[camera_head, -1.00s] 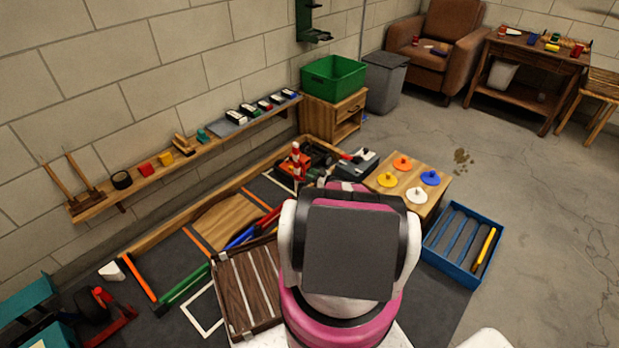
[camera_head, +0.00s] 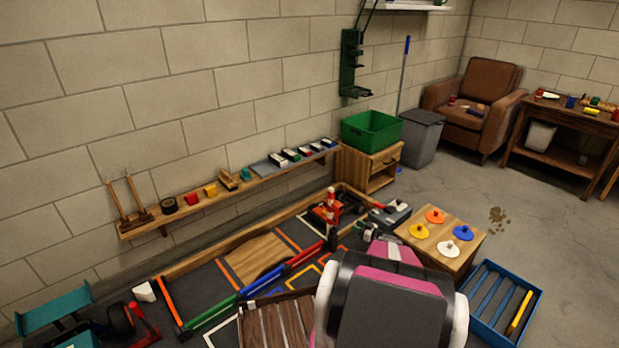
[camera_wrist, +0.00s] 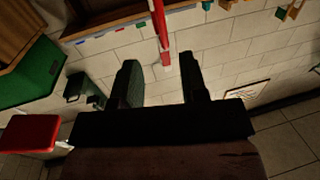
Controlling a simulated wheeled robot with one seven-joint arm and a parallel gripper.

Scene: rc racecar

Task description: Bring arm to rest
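My arm, with its pink, white and dark grey links, fills the bottom middle of the head view, bent low in front of the track. My gripper (camera_wrist: 162,82) shows in the wrist view with its two dark fingers well apart. Nothing is seen held between them; a red and white post (camera_wrist: 160,30) shows beyond the fingertips. In the head view the gripper's fingers are mostly hidden by the arm.
The wooden-edged track (camera_head: 218,240) lies along the wall, under a narrow shelf (camera_head: 225,190). A low wooden table (camera_head: 415,245) with coloured discs and a blue crate (camera_head: 480,318) stand right of my arm. Open concrete floor (camera_head: 550,240) lies beyond.

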